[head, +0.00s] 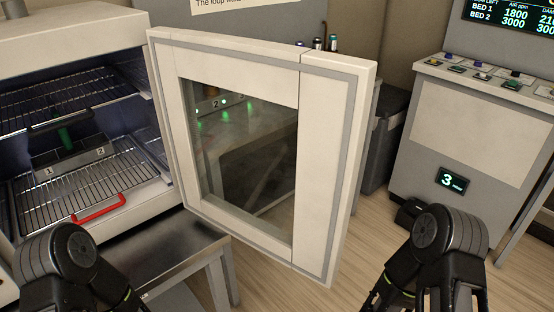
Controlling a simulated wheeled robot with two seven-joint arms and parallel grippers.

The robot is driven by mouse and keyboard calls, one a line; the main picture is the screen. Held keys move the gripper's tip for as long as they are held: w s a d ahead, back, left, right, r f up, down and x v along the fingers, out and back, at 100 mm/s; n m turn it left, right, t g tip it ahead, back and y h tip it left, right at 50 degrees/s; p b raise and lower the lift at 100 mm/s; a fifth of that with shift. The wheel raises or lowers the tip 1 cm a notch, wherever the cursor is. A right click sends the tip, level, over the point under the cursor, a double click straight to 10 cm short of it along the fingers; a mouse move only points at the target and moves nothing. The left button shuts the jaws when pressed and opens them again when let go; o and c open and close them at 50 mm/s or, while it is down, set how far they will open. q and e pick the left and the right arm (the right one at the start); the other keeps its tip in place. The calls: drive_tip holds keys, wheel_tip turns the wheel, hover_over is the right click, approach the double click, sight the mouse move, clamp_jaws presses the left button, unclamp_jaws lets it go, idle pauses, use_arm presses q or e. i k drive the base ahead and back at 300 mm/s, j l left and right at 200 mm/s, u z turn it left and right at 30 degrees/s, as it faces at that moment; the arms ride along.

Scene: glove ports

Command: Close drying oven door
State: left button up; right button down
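The drying oven (88,35) stands at the left with its chamber uncovered. Its door (322,160) is swung wide open, hinged at the oven's right side and reaching toward the middle of the view. The door has a cream frame, a grey seal and a square window. Inside the oven are wire racks (110,175), a grey tray marked 1 and 2 (75,163) with a green item, and a red handle (100,207) at the front. Both my arms show at the bottom, left and right, apart from the door. Neither gripper's fingers are in view.
A metal table (185,262) stands below the oven. A control console (465,125) with a green "3" display stands at the right. A dark bin (384,135) is behind the door.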

sight(331, 92)
drive_tip(key=i+l+u, duration=0.25)
drive_tip(key=l+u, duration=0.2)
drive_tip(key=i+l+u, duration=0.15)
drive_tip(key=l+u, duration=0.3)
drive_tip(key=i+l+u, duration=0.1)
drive_tip(key=l+u, duration=0.8)
drive_tip(key=k+l+u, duration=0.1)
drive_tip(key=l+u, duration=0.35)
drive_tip(key=l, duration=0.2)
